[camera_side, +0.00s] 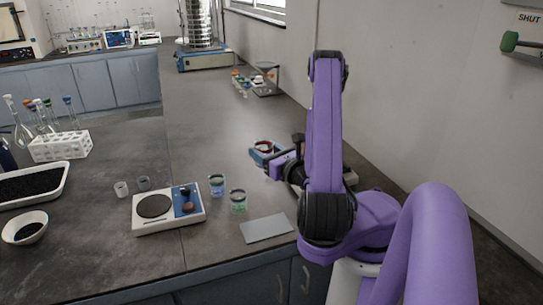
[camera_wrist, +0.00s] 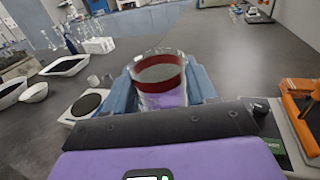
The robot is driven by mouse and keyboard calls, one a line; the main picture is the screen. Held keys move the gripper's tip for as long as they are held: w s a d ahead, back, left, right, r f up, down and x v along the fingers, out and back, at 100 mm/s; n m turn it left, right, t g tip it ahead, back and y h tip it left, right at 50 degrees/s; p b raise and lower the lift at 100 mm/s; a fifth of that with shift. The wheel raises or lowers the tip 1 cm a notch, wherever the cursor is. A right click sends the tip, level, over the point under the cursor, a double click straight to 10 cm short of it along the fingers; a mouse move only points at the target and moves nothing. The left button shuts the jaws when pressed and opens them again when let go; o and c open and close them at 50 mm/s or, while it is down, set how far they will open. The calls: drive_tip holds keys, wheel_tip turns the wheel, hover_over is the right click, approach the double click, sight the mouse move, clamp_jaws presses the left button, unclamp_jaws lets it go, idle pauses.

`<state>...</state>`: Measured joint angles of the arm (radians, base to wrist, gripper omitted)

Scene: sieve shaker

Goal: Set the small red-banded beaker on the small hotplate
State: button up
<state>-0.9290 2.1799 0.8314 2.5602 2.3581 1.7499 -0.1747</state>
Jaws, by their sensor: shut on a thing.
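The small red-banded beaker (camera_wrist: 160,78) is clear glass with a dark red band below its rim. It stands upright between the blue fingers of my gripper (camera_wrist: 162,92), which is shut on it. In the side view the beaker (camera_side: 263,147) shows at my gripper (camera_side: 266,154), to the right of and beyond the hotplate; whether its base touches the bench cannot be told. The small hotplate (camera_side: 140,223) is a white box with a dark round plate (camera_side: 154,206) and a blue panel with knobs. Its top is bare. In the wrist view the hotplate (camera_wrist: 84,106) lies at the left.
Two small beakers, one blue-marked (camera_side: 217,185) and one green-marked (camera_side: 238,202), stand right of the hotplate. A grey flat pad (camera_side: 266,229) lies near the front edge. Small cups (camera_side: 121,189) stand behind the hotplate. An orange-and-white device (camera_wrist: 300,115) is close right of my gripper.

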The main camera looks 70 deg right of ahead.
drive_tip(key=shift+s+d, duration=0.3)
drive_tip(key=shift+s, duration=0.4)
